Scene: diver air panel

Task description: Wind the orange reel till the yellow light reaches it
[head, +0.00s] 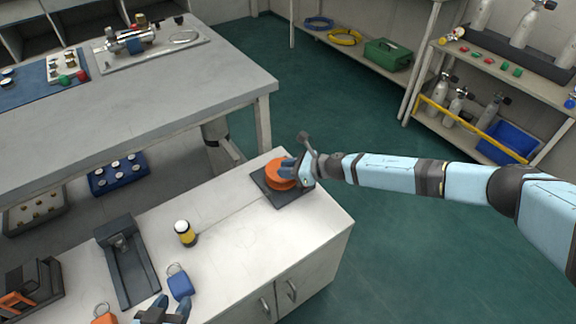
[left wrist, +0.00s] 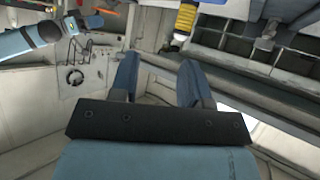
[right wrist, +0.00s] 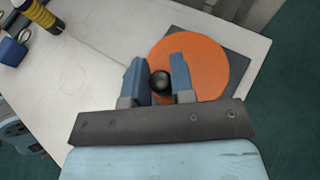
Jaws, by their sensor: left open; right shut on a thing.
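The orange reel (head: 280,177) sits on a dark square plate (head: 291,199) near the far right corner of the white cabinet top. My right gripper (head: 292,168) is over the reel. In the right wrist view, its fingers (right wrist: 161,80) are shut around a black knob (right wrist: 159,82) on the orange disc (right wrist: 210,65). The yellow light (head: 185,235), a short upright cylinder with a white top, stands left of the reel and apart from it. It shows partly in the right wrist view (right wrist: 42,15). My left gripper (head: 163,312) is open and empty at the near edge.
A dark grey tray-like fixture (head: 127,262) lies left of the light. An orange tag (head: 104,319) is at the bottom edge.

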